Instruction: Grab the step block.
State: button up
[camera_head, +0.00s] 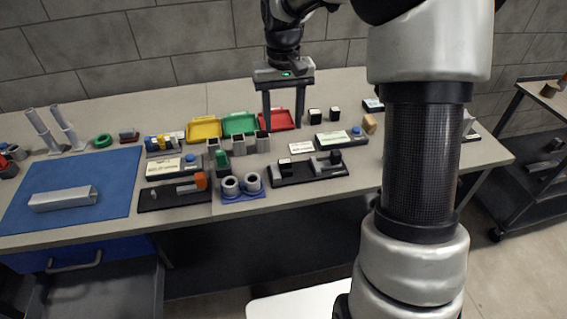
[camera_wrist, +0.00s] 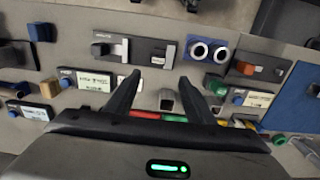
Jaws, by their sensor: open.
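My gripper (camera_head: 284,122) is open and empty above the table, its two fingers pointing down; the fingertips also show in the wrist view (camera_wrist: 158,79). No part is clearly labelled as the step block. A grey, step-shaped piece (camera_head: 325,166) lies on a black fixture plate (camera_head: 290,181) near the table's front edge, right of and in front of my gripper. In the wrist view a grey piece on the plate (camera_wrist: 121,48) sits ahead of the fingers, to the left. The fingers are apart from it.
Red, green and yellow trays (camera_head: 203,129) stand at the back. Two grey rings on a blue base (camera_head: 242,195) and several grey hollow blocks (camera_head: 263,144) stand near the middle. A blue mat (camera_head: 120,183) with a grey channel (camera_head: 64,199) lies left. The table is crowded.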

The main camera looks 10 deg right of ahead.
send_over(285, 162)
jog(key=f, duration=0.7)
jog(key=shift+w+a+f, duration=0.2)
jog(key=shift+f, duration=0.2)
jog(key=f, duration=0.5)
jog(key=shift+s+d+b, duration=0.15)
jog(key=shift+d+b, duration=0.05)
jog(key=shift+b, duration=0.15)
grip_shut()
